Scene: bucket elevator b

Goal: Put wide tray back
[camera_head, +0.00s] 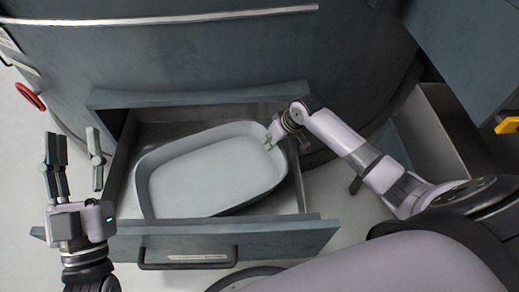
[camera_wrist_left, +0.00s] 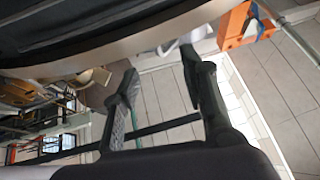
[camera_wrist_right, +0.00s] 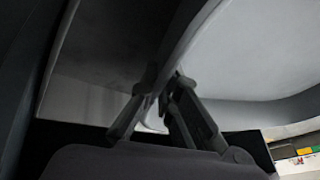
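The wide tray (camera_head: 212,172) is a light grey, rounded, shallow tray. It sits inside the pulled-out drawer (camera_head: 122,170), turned slightly, with its right end near the drawer's right wall. It looks empty. My right gripper (camera_head: 272,140) is at the tray's upper right rim. In the right wrist view my right gripper's fingers (camera_wrist_right: 160,98) pinch the tray's rim (camera_wrist_right: 187,45) between them. My left gripper (camera_head: 76,150) is open and empty, left of the drawer and apart from the tray. It also shows open in the left wrist view (camera_wrist_left: 160,68).
The drawer's front panel with a dark handle (camera_head: 188,265) faces me. A large dark rounded machine body (camera_head: 210,60) stands behind it. A red handwheel (camera_head: 30,97) is at left. Another open compartment (camera_head: 435,135) and a yellow handle (camera_head: 508,124) are at right.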

